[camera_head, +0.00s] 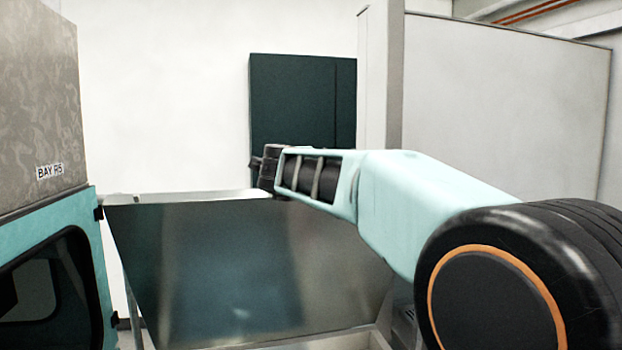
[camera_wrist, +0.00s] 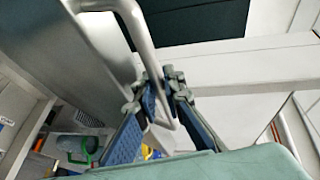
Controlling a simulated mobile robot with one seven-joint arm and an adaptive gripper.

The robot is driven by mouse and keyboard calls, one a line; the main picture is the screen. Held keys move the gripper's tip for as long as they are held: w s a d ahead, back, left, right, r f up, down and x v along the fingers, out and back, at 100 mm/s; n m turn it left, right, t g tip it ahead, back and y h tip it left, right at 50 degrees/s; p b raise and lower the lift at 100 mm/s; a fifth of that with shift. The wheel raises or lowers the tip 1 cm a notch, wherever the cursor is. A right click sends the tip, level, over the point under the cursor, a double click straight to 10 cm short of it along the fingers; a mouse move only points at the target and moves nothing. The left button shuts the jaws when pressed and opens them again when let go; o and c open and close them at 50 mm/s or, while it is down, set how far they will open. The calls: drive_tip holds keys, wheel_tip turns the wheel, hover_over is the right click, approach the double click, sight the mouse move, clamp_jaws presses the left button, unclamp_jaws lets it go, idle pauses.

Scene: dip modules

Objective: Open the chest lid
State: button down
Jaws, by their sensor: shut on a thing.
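The chest lid (camera_head: 220,270) is a shiny metal panel standing raised and steeply tilted in the head view. It also fills the upper left of the wrist view (camera_wrist: 105,45). A pale bent bar handle (camera_wrist: 143,35) runs from the lid. My gripper (camera_wrist: 166,88) is shut on the handle, with its blue-padded fingers on either side of the bar. In the head view my arm reaches to the lid's top edge, and the fingertips are hidden. Part of the chest's inside (camera_wrist: 62,125) shows below the lid in the wrist view.
Several small coloured items, one a green-handled thing (camera_wrist: 88,150), lie low at the left in the wrist view. A teal and grey cabinet (camera_head: 45,215) marked BAY R5 stands close at the left. A dark panel (camera_head: 300,105) and a pale partition (camera_head: 505,105) stand behind.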

drive_tip(key=shift+r, duration=0.1)
drive_tip(key=c, duration=2.3)
unclamp_jaws()
drive_tip(key=shift+s, duration=0.15)
drive_tip(key=d+v, duration=0.1)
drive_tip(key=v, duration=0.6)
drive_tip(key=shift+s+a, duration=0.25)
drive_tip(key=shift+a, duration=0.25)
